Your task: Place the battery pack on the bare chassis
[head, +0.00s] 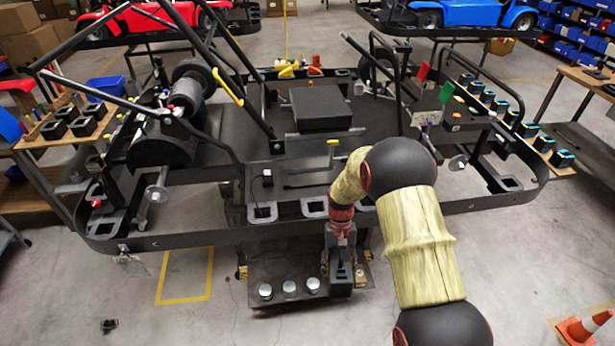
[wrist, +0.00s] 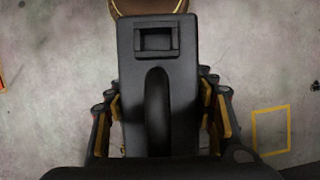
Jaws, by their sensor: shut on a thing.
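The bare chassis (head: 215,237) is a black kart frame with tubes and rails, raised on a stand in the middle of the head view. My gripper (head: 341,240) is in front of its near rail and points down. It is shut on the battery pack (head: 341,277), a narrow black block hanging upright below the fingers. In the wrist view the battery pack (wrist: 158,95) is a dark box with a raised handle and a square socket, and fingers lie on both sides of it. The chassis is not recognisable in the wrist view.
A low dark platform (head: 268,268) with three pale-topped cylinders (head: 289,288) is below the near rail. A flat black box (head: 320,108) is on the chassis deck. Side tables with parts flank the chassis. An orange cone (head: 583,328) stands at lower right. The near floor at left is mostly clear.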

